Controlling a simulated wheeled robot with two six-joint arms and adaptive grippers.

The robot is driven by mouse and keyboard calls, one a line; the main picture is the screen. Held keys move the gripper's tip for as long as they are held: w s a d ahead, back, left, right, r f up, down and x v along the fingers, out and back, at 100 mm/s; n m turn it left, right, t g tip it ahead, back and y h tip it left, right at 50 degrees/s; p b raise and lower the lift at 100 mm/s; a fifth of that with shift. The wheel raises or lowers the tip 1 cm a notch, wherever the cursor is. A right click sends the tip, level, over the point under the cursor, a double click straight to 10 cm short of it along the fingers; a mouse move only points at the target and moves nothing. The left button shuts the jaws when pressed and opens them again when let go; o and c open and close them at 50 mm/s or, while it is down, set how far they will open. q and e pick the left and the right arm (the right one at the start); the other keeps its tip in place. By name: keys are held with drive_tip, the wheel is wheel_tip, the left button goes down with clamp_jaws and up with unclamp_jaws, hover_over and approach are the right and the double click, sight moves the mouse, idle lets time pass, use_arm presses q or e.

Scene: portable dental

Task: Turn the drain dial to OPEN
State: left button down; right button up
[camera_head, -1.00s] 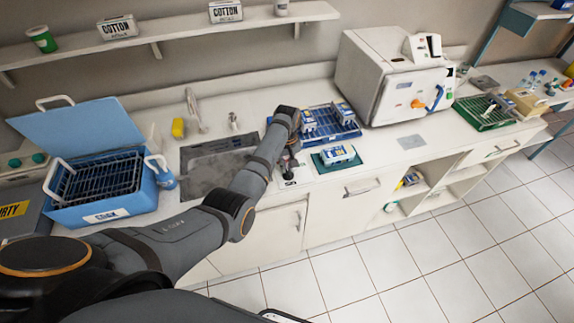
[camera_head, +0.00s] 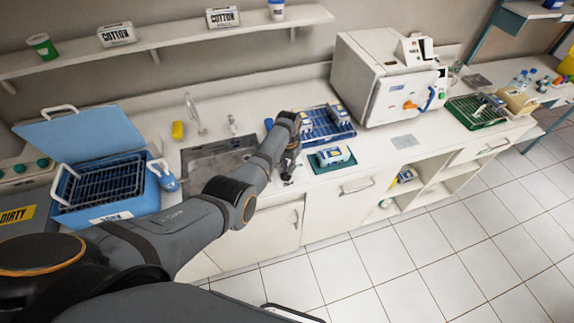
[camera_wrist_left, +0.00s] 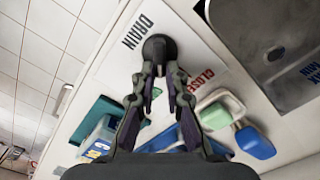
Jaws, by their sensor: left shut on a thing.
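The drain dial (camera_wrist_left: 158,47) is a round dark knob on a white plate on the counter, beside the sink (camera_wrist_left: 270,45). The plate reads DRAIN along one side and CLOSED, partly covered, near my right-hand finger. My left gripper (camera_wrist_left: 159,72) is shut on the dial, with one fingertip on each side of it. In the head view my left gripper (camera_head: 287,176) is low at the counter's front, right of the sink (camera_head: 215,160); the dial is mostly hidden there. The OPEN marking and the dial's exact pointing are not readable. My right gripper is not in view.
A teal tray (camera_head: 322,167) with a blue-and-white item lies just right of my left gripper. A blue rack tray (camera_head: 345,132) is behind it. The autoclave (camera_head: 365,85) stands farther right. An open blue box (camera_head: 85,215) is at the left.

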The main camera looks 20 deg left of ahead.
use_arm(q)
drive_tip(key=shift+d+r+m+p, duration=0.15)
drive_tip(key=shift+m+p, duration=0.15)
drive_tip(key=shift+m, duration=0.8)
drive_tip(key=c, duration=1.4)
unclamp_jaws()
wheel_tip(320, 180, up, 12)
drive_tip(key=shift+f, duration=0.1)
